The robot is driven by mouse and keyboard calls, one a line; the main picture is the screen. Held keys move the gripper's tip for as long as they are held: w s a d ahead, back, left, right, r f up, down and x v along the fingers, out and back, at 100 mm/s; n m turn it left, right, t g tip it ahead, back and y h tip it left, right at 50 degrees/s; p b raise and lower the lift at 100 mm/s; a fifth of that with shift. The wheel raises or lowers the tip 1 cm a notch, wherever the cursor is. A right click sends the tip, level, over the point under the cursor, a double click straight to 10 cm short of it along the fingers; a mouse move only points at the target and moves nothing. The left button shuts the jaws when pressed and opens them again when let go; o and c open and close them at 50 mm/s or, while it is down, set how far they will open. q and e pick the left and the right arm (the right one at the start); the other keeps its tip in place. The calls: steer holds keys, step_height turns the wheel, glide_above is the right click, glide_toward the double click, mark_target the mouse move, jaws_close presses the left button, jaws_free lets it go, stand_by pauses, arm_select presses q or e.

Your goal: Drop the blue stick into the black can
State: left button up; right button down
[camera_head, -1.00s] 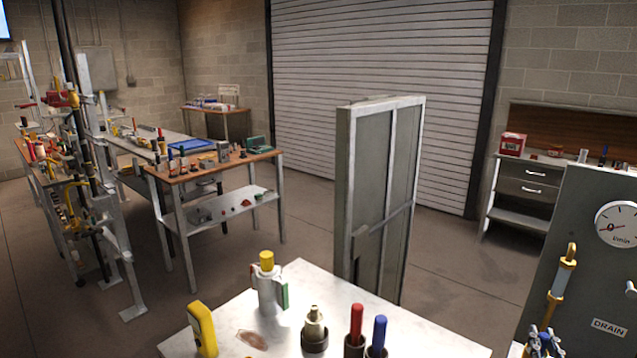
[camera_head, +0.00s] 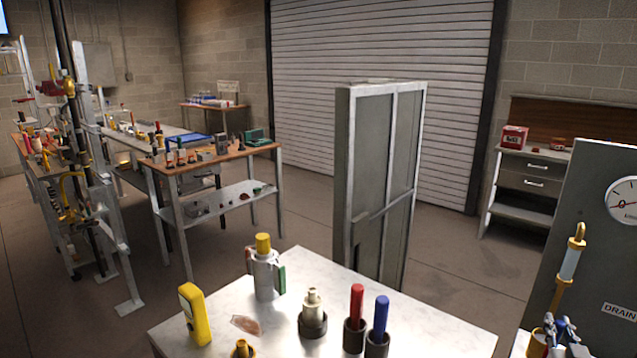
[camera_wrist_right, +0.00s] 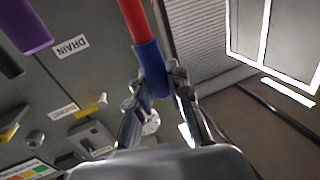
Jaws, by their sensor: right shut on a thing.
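My right gripper (camera_head: 562,326) is at the lower right of the head view, in front of the grey panel. In the right wrist view my right gripper (camera_wrist_right: 158,88) is shut on a blue stick (camera_wrist_right: 151,68). A red length shows directly above the blue; I cannot tell whether it is one piece with it. Another blue stick (camera_head: 381,314) stands upright in a black can (camera_head: 377,346) on the white table. A red stick (camera_head: 356,300) stands in a similar black can (camera_head: 354,338) beside it. My left gripper is not in view.
The white table (camera_head: 430,325) also holds a yellow meter (camera_head: 194,315), a yellow-capped bottle (camera_head: 264,272) and a pale fitting in a dark cup (camera_head: 313,314). The grey panel (camera_head: 595,240) with a gauge stands at the right. A tall grey cabinet (camera_head: 375,190) stands behind the table.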

steer(key=c, duration=1.2)
jaws_free()
steer(key=v, duration=1.2)
steer(key=shift+f, duration=0.1)
